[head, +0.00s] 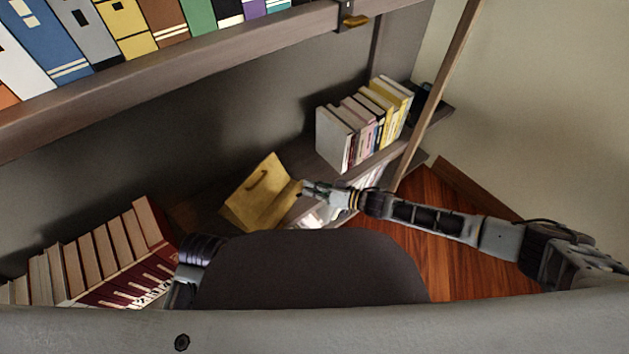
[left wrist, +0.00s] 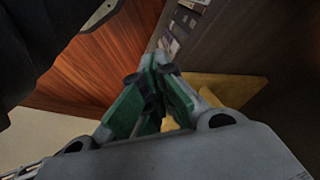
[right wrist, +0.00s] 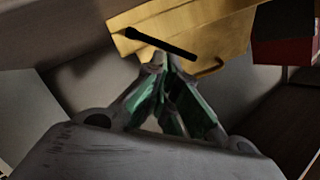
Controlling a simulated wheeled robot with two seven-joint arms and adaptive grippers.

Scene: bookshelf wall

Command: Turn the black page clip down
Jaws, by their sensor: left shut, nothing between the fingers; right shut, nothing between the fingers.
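A yellow stand or folder-like piece (head: 248,207) with two angled panels sits on the lower shelf in the head view. In the right wrist view the black page clip (right wrist: 163,44) is a thin dark bar lying slantwise across the yellow piece (right wrist: 225,35), its thicker end at upper left. My right gripper (head: 305,187) is shut and empty at the yellow piece's right edge. In its wrist view the fingertips (right wrist: 162,60) are just below the clip's middle; I cannot tell whether they touch it. My left gripper (left wrist: 158,62) is shut and empty, hidden in the head view.
Pale and yellow books (head: 365,120) stand right of the yellow piece. Brown-red books (head: 115,255) stand at lower left. An upper shelf (head: 200,60) with colored books crosses above. A wooden post (head: 435,95) rises at right. A red block (right wrist: 283,45) shows in the right wrist view.

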